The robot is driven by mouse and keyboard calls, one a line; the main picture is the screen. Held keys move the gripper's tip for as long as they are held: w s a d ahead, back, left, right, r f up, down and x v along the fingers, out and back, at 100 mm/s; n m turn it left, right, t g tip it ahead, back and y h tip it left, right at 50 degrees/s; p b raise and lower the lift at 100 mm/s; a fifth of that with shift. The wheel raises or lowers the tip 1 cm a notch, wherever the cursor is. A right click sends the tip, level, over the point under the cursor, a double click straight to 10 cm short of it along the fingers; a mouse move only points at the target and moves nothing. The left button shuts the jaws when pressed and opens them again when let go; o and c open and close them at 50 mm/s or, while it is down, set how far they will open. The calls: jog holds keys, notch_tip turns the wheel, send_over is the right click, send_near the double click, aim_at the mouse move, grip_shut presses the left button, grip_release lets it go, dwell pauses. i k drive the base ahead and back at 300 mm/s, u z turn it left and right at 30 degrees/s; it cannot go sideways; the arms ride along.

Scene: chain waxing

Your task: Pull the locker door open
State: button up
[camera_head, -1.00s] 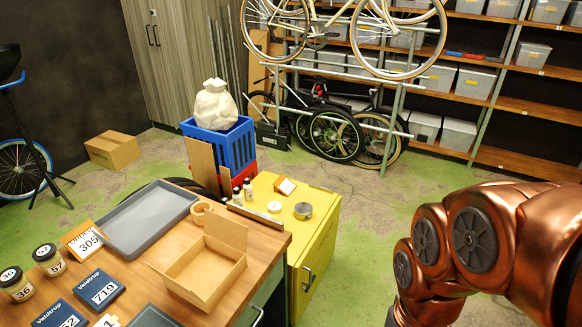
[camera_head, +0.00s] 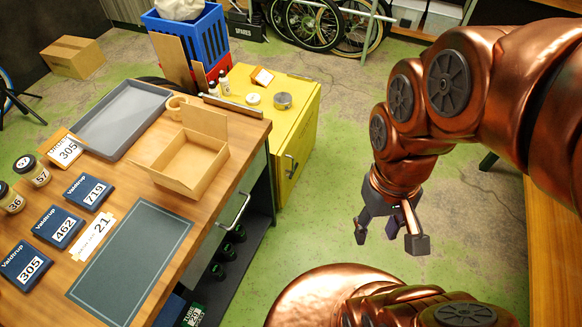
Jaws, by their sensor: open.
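The yellow locker (camera_head: 300,130) stands on the floor past the far right end of the wooden workbench. Its door faces right and looks shut. A dark handle (camera_head: 291,166) shows on that face, near its lower left side. My gripper (camera_head: 388,241) is open and empty. It hangs over the green floor to the right of the locker, with its fingers pointing down, and is clear of the handle.
The workbench (camera_head: 213,186) fills the left, with a grey tray (camera_head: 122,118), an open cardboard box (camera_head: 190,165) and numbered cards on it. Small items stand on the locker top. Bicycles are at the back. Green floor (camera_head: 345,190) is free between locker and gripper.

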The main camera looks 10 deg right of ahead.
aim_at(298, 146)
jog(key=u, duration=1.15)
jog(key=k, duration=0.4)
jog(key=z, duration=0.25)
